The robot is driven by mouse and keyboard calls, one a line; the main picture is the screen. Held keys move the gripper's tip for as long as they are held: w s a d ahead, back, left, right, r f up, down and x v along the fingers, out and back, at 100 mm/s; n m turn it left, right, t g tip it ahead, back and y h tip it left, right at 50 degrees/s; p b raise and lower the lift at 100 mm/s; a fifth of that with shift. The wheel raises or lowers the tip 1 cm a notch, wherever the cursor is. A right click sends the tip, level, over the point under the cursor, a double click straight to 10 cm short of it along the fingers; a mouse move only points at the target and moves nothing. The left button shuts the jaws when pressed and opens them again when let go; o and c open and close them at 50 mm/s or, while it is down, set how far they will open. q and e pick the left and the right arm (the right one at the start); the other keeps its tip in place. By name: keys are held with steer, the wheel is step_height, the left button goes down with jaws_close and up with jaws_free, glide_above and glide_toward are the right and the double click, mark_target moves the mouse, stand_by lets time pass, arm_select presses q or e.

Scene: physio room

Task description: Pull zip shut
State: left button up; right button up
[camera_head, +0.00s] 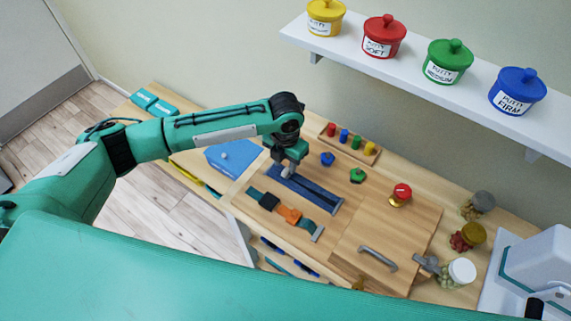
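The zip is on a dark blue denim strip (317,195) lying on the wooden board, running from upper left to lower right. A paler line runs along its middle; the slider is too small or hidden to tell. My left gripper (287,171) points down over the upper left end of the strip. Its fingers are small and partly hidden by the wrist, so I cannot tell whether they are open, or whether they touch the zip. My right gripper is not in view.
A strap with a black buckle and orange part (289,214) lies beside the denim. Coloured pegs, knobs, a red-topped knob (402,191) and a grey handle (378,258) stand around it. Jars line the right edge. A shelf (420,80) with putty pots hangs behind.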

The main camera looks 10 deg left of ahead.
arm_select(q)
steer(key=shift+f, duration=1.45)
steer(key=shift+c, duration=0.4)
jaws_close()
steer(key=s+d, duration=0.2)
steer(key=d, duration=0.2)
steer(key=s+d+p, duration=0.1)
steer(key=s+d, duration=0.1)
steer(key=d, duration=0.3)
steer(key=s+d+p, duration=0.1)
steer(key=d, duration=0.4)
steer(key=shift+s+d+r, duration=0.1)
steer(key=shift+s+d, duration=0.05)
steer(key=shift+s, duration=0.25)
steer(key=shift+o, duration=0.4)
jaws_free()
steer(key=shift+d, duration=0.1)
